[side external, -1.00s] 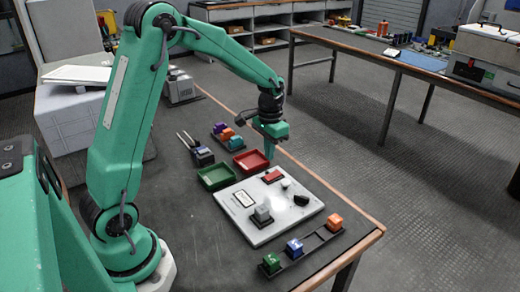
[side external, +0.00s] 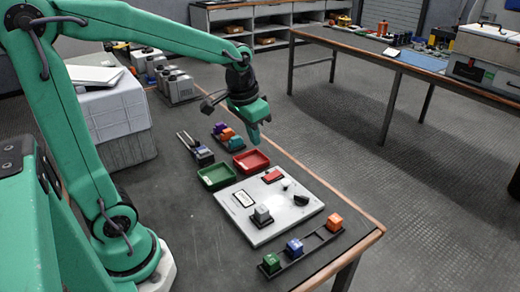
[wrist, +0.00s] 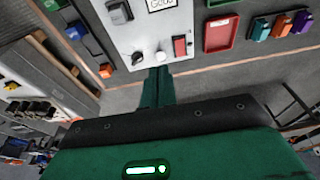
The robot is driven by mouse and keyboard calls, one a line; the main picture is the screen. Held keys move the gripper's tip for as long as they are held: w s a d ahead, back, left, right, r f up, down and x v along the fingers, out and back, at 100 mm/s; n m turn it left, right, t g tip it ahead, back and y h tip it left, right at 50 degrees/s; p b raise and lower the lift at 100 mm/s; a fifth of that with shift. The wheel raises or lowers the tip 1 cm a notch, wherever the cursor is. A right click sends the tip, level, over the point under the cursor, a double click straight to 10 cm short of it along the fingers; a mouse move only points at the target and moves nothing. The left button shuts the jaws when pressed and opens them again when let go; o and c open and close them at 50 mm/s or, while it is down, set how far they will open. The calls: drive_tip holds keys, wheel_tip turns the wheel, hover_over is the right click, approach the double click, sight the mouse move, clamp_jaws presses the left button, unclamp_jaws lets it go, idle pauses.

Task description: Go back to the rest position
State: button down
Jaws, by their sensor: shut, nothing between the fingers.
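My gripper (side external: 262,135) is green and hangs in the air in the side view, above and beyond the red tray (side external: 251,161). Its fingers are shut with nothing between them. In the wrist view the closed fingers (wrist: 157,75) point toward the white panel (wrist: 141,28). In the side view the panel (side external: 250,226) lies flat on the bench and carries a grey block (side external: 261,215), a red part and a black knob (side external: 301,200). My gripper touches none of these.
A front rack (side external: 318,242) holds green, blue and orange blocks. A back rack (side external: 222,131) holds purple, orange and teal blocks. A green tray (side external: 216,177) stands beside the red one. Grey boxes (side external: 180,87) stand at the bench's far end.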

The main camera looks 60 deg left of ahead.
drive_tip(key=s+d+r+t, duration=0.1)
drive_tip(key=s+d, duration=0.1)
drive_tip(key=s, duration=0.4)
drive_tip(key=s+d+r+t, duration=0.2)
drive_tip(key=s, duration=0.4)
drive_tip(key=shift+s+r, duration=0.2)
drive_tip(key=shift+s, duration=0.05)
